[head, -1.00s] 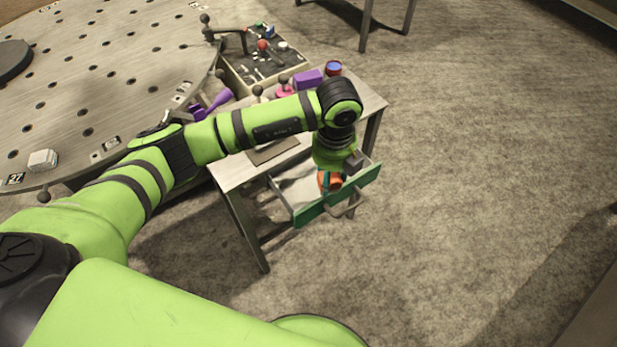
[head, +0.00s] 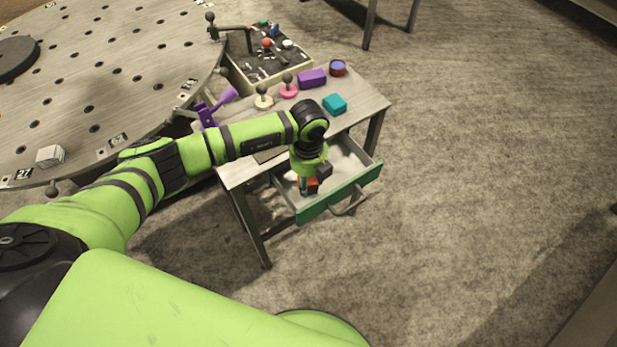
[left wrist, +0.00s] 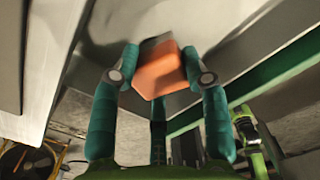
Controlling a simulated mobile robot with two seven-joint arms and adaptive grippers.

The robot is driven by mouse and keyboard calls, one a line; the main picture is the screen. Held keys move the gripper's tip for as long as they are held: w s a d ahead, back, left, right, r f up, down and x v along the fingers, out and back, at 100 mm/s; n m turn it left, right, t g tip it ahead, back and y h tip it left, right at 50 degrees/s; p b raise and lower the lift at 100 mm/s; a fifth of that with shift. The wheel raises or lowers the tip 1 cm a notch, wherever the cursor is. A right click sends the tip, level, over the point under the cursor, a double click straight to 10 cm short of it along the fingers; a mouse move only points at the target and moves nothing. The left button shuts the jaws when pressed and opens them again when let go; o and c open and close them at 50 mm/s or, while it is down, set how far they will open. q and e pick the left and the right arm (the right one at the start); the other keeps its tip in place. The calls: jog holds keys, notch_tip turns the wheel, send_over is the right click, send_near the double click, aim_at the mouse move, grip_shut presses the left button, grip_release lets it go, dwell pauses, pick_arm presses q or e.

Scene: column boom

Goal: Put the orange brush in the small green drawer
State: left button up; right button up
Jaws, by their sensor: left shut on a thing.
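The small green drawer (head: 341,196) is pulled open from the small table, with its green front facing the lower right. My left gripper (head: 309,183) is at the open drawer, over or just inside it. It is shut on the orange brush (left wrist: 159,71), whose orange block shows between the teal fingers (left wrist: 161,72) in the left wrist view. A dark part shows at the brush's far end. In the head view the brush is mostly hidden by the gripper. I cannot tell whether the brush touches the drawer floor. My right gripper is not in view.
The small table (head: 373,103) carries a teal block (head: 334,104), a purple block (head: 312,78), a round red and blue container (head: 338,68) and knobbed pieces. A tool tray (head: 300,61) stands behind. A large round perforated table (head: 110,60) is at left. Floor at right is clear.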

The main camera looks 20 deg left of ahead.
aim_at(309, 180)
pick_arm(q)
jog(key=shift+f, duration=0.15)
jog(key=o, duration=1)
notch_tip(309, 180, up, 12)
jog(key=b, duration=0.1)
jog(key=shift+r, duration=0.2)
